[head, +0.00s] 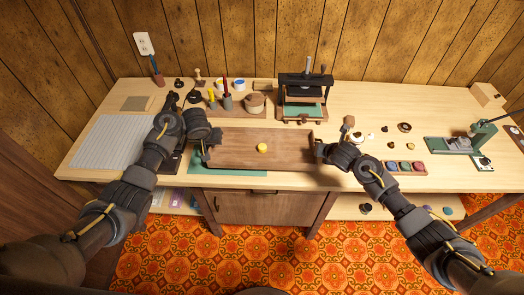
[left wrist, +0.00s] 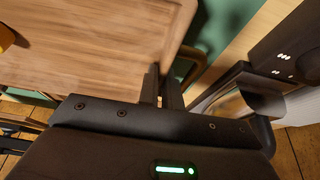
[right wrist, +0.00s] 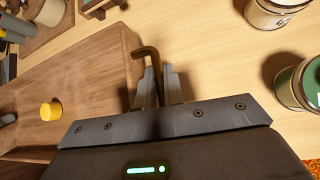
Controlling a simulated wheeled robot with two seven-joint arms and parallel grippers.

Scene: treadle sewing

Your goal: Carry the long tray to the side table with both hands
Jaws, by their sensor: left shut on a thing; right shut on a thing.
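The long brown wooden tray (head: 230,148) is level across the middle of the bench, over a green mat. A small yellow thing (head: 262,148) sits in it, also seen in the right wrist view (right wrist: 51,110). My left gripper (head: 206,150) is shut at the tray's left end; in the left wrist view its fingers (left wrist: 163,88) meet at the tray's edge, the handle mostly hidden. My right gripper (head: 318,148) is at the right end; in the right wrist view its fingers (right wrist: 158,88) are shut on a bent dark handle (right wrist: 148,58). I cannot tell whether the tray touches the mat.
A black press (head: 305,95) stands behind the tray. A gridded board (head: 118,140) lies left, beyond my left arm. Several small pots and a strip of coloured pads (head: 403,167) lie right. A green lever tool (head: 468,140) stands farther right. A wooden wall closes the back.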

